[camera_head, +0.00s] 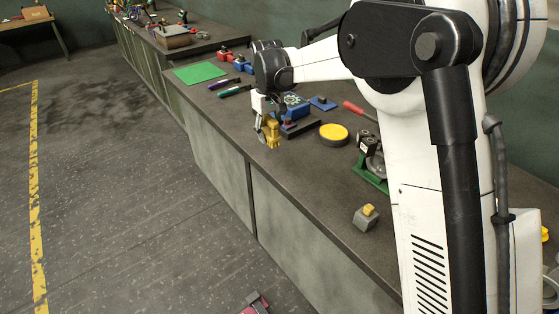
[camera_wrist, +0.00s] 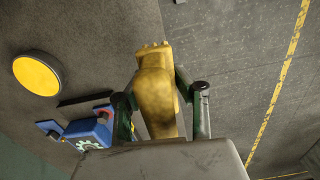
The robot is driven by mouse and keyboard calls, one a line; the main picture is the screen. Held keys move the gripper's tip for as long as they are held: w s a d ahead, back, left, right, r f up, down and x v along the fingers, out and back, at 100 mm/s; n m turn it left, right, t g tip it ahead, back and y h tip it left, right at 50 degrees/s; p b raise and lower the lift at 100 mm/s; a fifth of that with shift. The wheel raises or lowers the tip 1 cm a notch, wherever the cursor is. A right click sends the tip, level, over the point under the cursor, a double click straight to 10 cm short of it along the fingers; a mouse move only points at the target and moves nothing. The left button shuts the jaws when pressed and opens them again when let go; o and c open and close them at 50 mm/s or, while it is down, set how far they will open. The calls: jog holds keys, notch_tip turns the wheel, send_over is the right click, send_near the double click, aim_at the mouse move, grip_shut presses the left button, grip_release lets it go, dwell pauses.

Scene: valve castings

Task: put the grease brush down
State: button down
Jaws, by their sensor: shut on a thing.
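The grease brush (camera_head: 272,134) is a yellow piece hanging below my gripper (camera_head: 266,120) in the head view, close to the front edge of the dark workbench (camera_head: 310,172). In the wrist view the brush (camera_wrist: 157,92) lies between the two dark fingers of my gripper (camera_wrist: 162,98), its short-toothed end pointing away from the palm. My gripper is shut on it. I cannot tell whether the brush touches the bench. Its inner end is hidden by the palm.
A yellow round disc (camera_head: 334,131), a blue device (camera_head: 296,107) and a green fixture (camera_head: 370,175) stand close by. A grey block with a yellow top (camera_head: 366,217) sits nearer. A green mat (camera_head: 200,72) lies farther back. Bare bench lies between brush and grey block.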

jog(key=a, duration=0.2)
jog(key=n, duration=0.1)
send_over(288, 155)
notch_tip(288, 155, down, 8)
jog(key=shift+s+r, duration=0.1)
jog(key=shift+f, duration=2.05)
jog(key=shift+f, duration=0.2)
jog(key=c, duration=1.4)
grip_release()
jog(key=shift+r, duration=0.1)
